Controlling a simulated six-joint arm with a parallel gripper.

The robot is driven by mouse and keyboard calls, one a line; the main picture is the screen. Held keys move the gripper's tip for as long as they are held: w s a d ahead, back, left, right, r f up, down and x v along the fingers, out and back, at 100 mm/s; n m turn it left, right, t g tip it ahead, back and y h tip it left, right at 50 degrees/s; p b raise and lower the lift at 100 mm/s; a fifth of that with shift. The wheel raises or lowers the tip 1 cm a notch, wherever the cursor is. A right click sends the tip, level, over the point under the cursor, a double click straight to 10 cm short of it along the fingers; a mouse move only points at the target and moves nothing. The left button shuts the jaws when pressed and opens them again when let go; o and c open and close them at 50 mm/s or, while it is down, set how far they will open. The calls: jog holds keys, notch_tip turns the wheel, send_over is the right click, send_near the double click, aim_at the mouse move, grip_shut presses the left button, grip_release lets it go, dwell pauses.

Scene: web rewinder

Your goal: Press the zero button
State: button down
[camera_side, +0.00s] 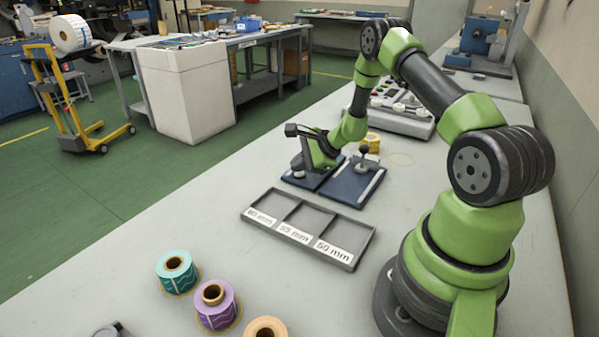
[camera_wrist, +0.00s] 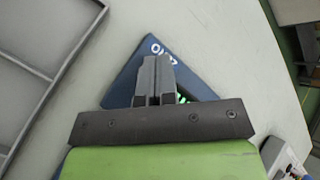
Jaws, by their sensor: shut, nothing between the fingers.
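A dark blue plate (camera_wrist: 124,88) lies under my gripper (camera_wrist: 155,62) in the wrist view, with white lettering at its top corner just beyond the fingertips. A small green lit patch (camera_wrist: 182,98) shows beside the fingers. The zero button itself cannot be made out; my fingers cover the middle of the plate. In the side view, my gripper (camera_side: 302,168) points down over the left blue plate (camera_side: 328,183). Its fingers are shut with nothing between them. Whether the tips touch anything cannot be told.
A second blue plate (camera_side: 348,192) with a small upright fixture (camera_side: 370,155) stands close on the right. A grey three-compartment tray (camera_side: 262,222) lies in front, also seen in the wrist view (camera_wrist: 62,68). Teal (camera_side: 177,272) and purple (camera_side: 216,304) rolls stand nearer the camera. A yellow roll (camera_side: 373,141) is behind.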

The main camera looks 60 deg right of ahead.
aim_at(299, 174)
jog(key=shift+r, duration=0.75)
jog(key=shift+r, duration=2.5)
jog(key=s+a+r+n+g+y, duration=0.2)
jog(key=s+a+r+n+y, duration=0.15)
jog(key=a+r+n, duration=0.95)
jog(key=s+a+r+n+h, duration=0.1)
jog(key=s+a+r+n, duration=0.2)
jog(key=s, duration=0.6)
jog(key=s+a+r+n+h, duration=0.2)
jog(key=s+a+r+n, duration=0.2)
jog(key=s, duration=0.5)
notch_tip(299, 174, up, 2)
jog(key=shift+s+a+r+n, duration=0.1)
jog(key=shift+s+a+n, duration=0.15)
jog(key=shift+a, duration=0.6)
